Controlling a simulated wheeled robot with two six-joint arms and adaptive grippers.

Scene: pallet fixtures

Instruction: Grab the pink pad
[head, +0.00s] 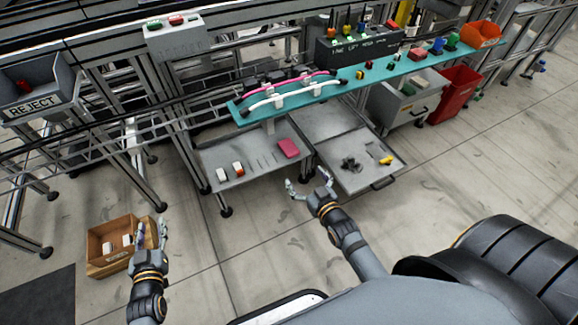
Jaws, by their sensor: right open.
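The pink pad (289,148) lies flat on a grey tray (262,165) under the teal shelf, near the tray's right end. My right gripper (308,186) is open and empty. In the picture it is below and slightly right of the pad, apart from it, with its fingers pointing toward the trays. My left gripper (152,232) is far to the lower left, over the right side of a cardboard box. Its fingers point up the picture, and how far they are open is unclear.
On the pad's tray are a white and an orange-white item (238,169) and thin tools. A pulled-out drawer (362,172) with black and yellow parts is on the right. The teal shelf (390,72) overhangs behind. The cardboard box (108,262) holds white items.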

